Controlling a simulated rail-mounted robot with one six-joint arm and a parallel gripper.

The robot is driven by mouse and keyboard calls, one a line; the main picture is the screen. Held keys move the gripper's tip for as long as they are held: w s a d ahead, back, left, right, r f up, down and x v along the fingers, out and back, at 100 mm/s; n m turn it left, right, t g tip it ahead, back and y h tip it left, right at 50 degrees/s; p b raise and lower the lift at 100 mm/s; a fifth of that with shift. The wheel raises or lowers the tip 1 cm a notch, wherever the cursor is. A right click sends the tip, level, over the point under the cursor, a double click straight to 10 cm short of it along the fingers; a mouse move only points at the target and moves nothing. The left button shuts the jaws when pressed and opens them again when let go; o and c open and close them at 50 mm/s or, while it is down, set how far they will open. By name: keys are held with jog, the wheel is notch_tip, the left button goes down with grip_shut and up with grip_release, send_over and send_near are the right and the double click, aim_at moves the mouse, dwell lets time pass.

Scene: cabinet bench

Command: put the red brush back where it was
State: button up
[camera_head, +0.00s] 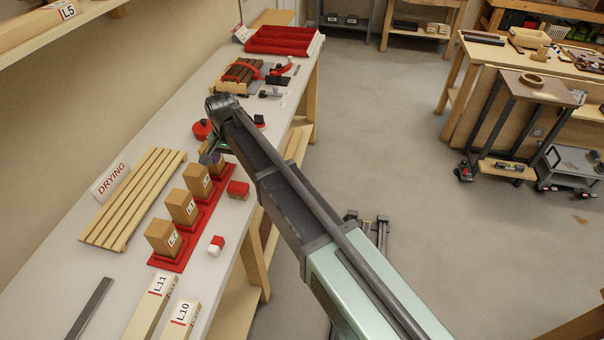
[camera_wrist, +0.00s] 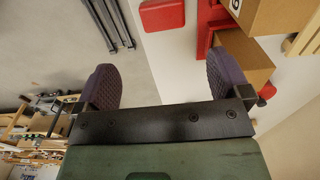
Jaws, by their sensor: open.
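I cannot tell for sure which red thing is the brush. A small red-and-white piece (camera_head: 216,245) lies on the bench near its front edge. A red block (camera_head: 238,189) lies farther back, beside the row of boxes; a flat red piece (camera_wrist: 162,14) at the top of the wrist view may be the same block. A round red thing (camera_head: 201,130) is partly hidden by my arm. My gripper (camera_wrist: 170,75) is open, its dark pads wide apart with nothing between them. In the head view my gripper (camera_head: 213,152) is over the bench near the farthest box, mostly hidden.
Several cardboard boxes (camera_head: 182,207) stand on a red base (camera_head: 167,263). A slatted wooden rack (camera_head: 132,198) lies left, by the DRYING sign (camera_head: 110,180). Long L10 (camera_head: 176,322) and L11 (camera_head: 150,307) blocks are at the near end. A red tray (camera_head: 283,40) is at the far end.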

jog(key=s+d, duration=0.6)
jog(key=d, duration=0.7)
jog(key=s+d+n, duration=0.1)
jog(key=s+d, duration=0.5)
jog(key=d, duration=0.7)
jog(key=s+d+n, duration=0.1)
jog(key=s+d, duration=0.5)
jog(key=d, duration=0.7)
jog(key=shift+s, duration=0.15)
